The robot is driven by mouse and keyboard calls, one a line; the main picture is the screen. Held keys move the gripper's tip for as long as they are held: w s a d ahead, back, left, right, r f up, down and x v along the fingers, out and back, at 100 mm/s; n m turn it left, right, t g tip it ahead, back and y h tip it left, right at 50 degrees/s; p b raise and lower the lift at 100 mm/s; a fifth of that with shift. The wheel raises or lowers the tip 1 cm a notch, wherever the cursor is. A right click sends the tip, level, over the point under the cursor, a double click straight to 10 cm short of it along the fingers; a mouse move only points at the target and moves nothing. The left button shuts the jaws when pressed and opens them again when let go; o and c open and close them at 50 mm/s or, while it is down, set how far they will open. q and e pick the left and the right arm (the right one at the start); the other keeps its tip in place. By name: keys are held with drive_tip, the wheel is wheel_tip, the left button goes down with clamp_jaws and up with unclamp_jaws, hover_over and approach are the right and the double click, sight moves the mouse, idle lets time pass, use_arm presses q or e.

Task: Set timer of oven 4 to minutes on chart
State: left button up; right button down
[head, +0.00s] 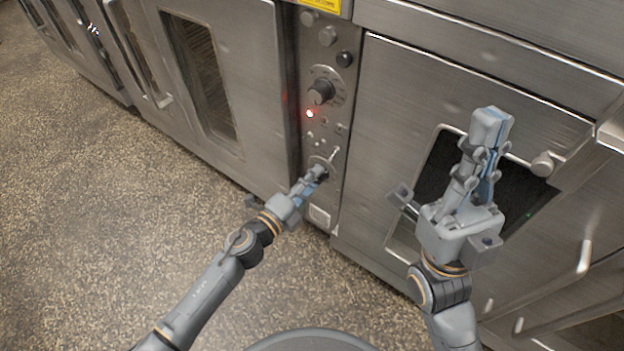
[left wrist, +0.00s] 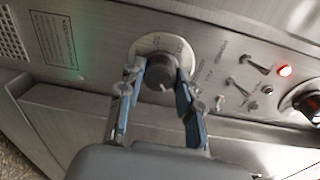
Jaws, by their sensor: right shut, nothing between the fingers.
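The lower knob (left wrist: 162,72), dark with a pale mark on its face, sits on a white numbered dial (left wrist: 148,43) that looks like a timer dial. The numbers are too small to read surely. My left gripper (left wrist: 160,85) has its fingers on both sides of this knob and appears closed on it. In the head view, the left gripper (head: 318,172) hides most of the knob, low on the oven's control panel (head: 330,62). My right gripper (head: 490,130) is shut and empty, raised in front of the right oven door. I see no chart or oven number.
A larger black knob (head: 320,92) is higher on the panel, with a lit red lamp (head: 309,113) below it. Small toggle switches (left wrist: 257,64) lie between the knobs. A door handle (head: 543,163) sticks out near my right gripper. The floor (head: 120,230) at left is clear.

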use_arm(q)
drive_tip(key=o, duration=0.4)
drive_tip(key=shift+o, duration=0.2)
drive_tip(key=v, duration=1.2)
drive_tip(key=shift+s, duration=0.1)
